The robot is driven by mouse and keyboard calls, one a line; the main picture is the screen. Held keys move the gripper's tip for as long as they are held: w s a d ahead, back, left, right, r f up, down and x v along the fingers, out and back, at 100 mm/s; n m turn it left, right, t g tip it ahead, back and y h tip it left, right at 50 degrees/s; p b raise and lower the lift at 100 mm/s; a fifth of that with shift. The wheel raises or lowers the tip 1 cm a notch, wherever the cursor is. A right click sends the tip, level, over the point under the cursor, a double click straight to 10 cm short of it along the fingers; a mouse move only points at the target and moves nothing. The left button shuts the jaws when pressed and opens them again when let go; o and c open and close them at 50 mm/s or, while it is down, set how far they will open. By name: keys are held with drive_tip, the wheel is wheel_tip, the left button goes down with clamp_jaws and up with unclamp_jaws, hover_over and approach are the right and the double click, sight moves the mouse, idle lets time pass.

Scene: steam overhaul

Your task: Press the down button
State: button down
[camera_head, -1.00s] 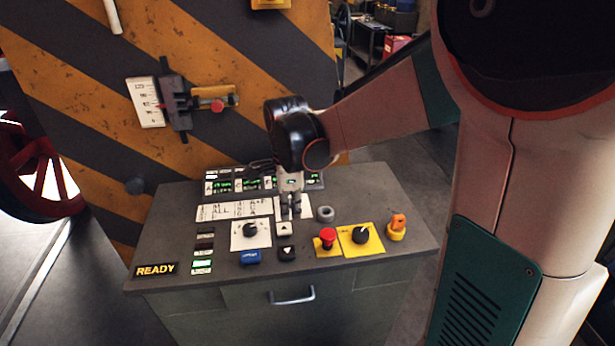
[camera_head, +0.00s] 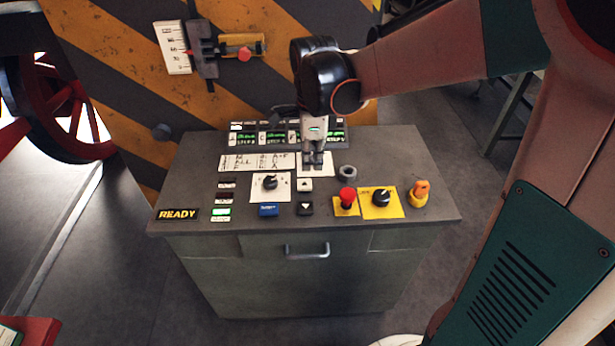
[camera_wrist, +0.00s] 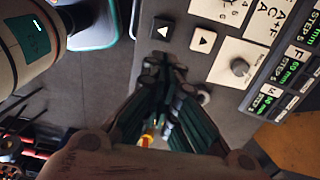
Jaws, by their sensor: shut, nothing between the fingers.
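The down button (camera_head: 305,208) is a black square key with a white downward triangle on the grey console top. It also shows in the wrist view as a dark key (camera_wrist: 161,28). The up button (camera_head: 304,185), white with a dark triangle, sits just behind it and shows in the wrist view (camera_wrist: 202,41). My gripper (camera_head: 314,164) is shut and empty. It points down over a white card, behind the up button and slightly right of it. Whether the tips touch the console is hard to tell. In the wrist view the closed fingers (camera_wrist: 164,64) lie near both keys.
The console (camera_head: 400,160) also carries a black knob (camera_head: 270,182), a blue key (camera_head: 268,210), a red mushroom button (camera_head: 347,197), a yellow-plated knob (camera_head: 380,198) and an orange key switch (camera_head: 420,192). Lit displays (camera_head: 250,140) stand at the back before a striped wall.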

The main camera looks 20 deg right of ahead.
sight(312, 206)
wheel_tip(312, 206, down, 14)
drive_tip(key=b, duration=0.5)
drive_tip(key=shift+d+r, duration=0.1)
drive_tip(key=shift+r, duration=0.1)
drive_tip(key=shift+f, duration=0.15)
wheel_tip(312, 206, down, 2)
drive_tip(key=shift+f+b, duration=0.1)
drive_tip(key=shift+b, duration=0.65)
drive_tip(key=shift+s, duration=0.3)
